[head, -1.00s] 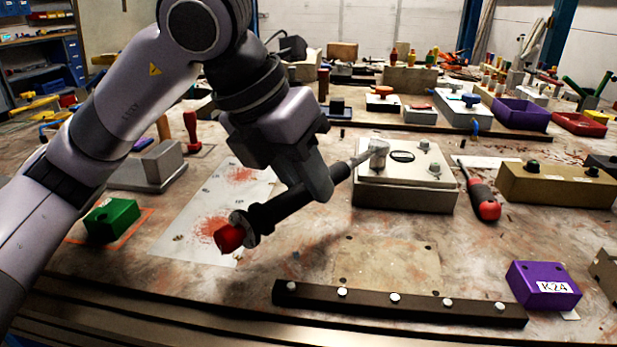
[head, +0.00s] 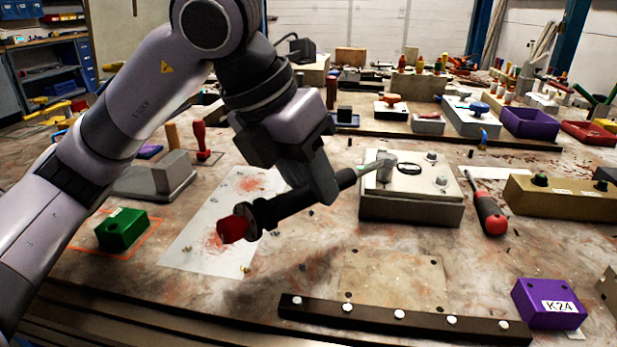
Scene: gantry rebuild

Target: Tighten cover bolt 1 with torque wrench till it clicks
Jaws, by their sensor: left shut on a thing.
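The torque wrench (head: 290,206) has a black shaft, a red handle end at lower left and a metal head (head: 384,162) at upper right. My left gripper (head: 318,185) is shut on its shaft. The grey box with the light cover (head: 410,205) stands under the wrench head. The head is over the cover's left back part; I cannot tell whether it sits on a bolt there. Two bolts show on the cover's right side, one at the back (head: 431,158) and one in front (head: 441,183). A dark ring (head: 408,168) lies mid-cover. My right gripper is not in view.
A red and black screwdriver (head: 489,212) lies right of the box. A dark bar with several bolts (head: 400,318) lies along the front. A purple K24 block (head: 549,303) stands front right, a green block (head: 122,229) at left. The table before the box is mostly clear.

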